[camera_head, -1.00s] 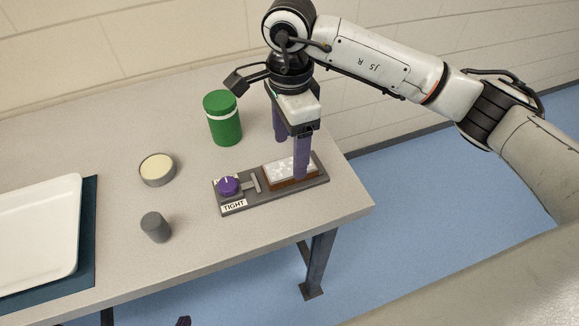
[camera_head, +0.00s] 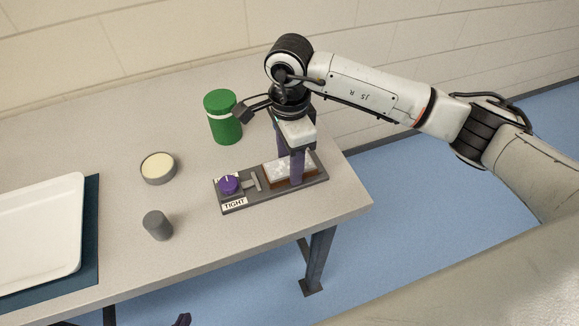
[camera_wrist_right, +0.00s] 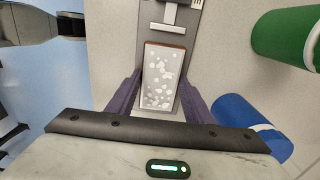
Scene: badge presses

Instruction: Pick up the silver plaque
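The silver plaque (camera_head: 277,169), a pale mottled plate with brown sides, lies on a dark grey fixture (camera_head: 238,205). The fixture has a purple knob (camera_head: 229,184), a T-shaped grey bar beside the plaque and a label reading "TIGHT". My right gripper (camera_head: 289,168) points down over the plaque, its purple fingers on either side. In the right wrist view the plaque (camera_wrist_right: 160,77) lies between the open fingers; I cannot tell whether they touch it. The near finger hides part of it in the head view.
A green jar (camera_head: 224,122) stands behind the fixture. A blue cylinder (camera_wrist_right: 245,120) is near the right gripper in the wrist view. A round cream-filled tin (camera_head: 158,168), a grey cylinder (camera_head: 157,225) and a white tray (camera_head: 40,240) are to the left. The table edge is close at right.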

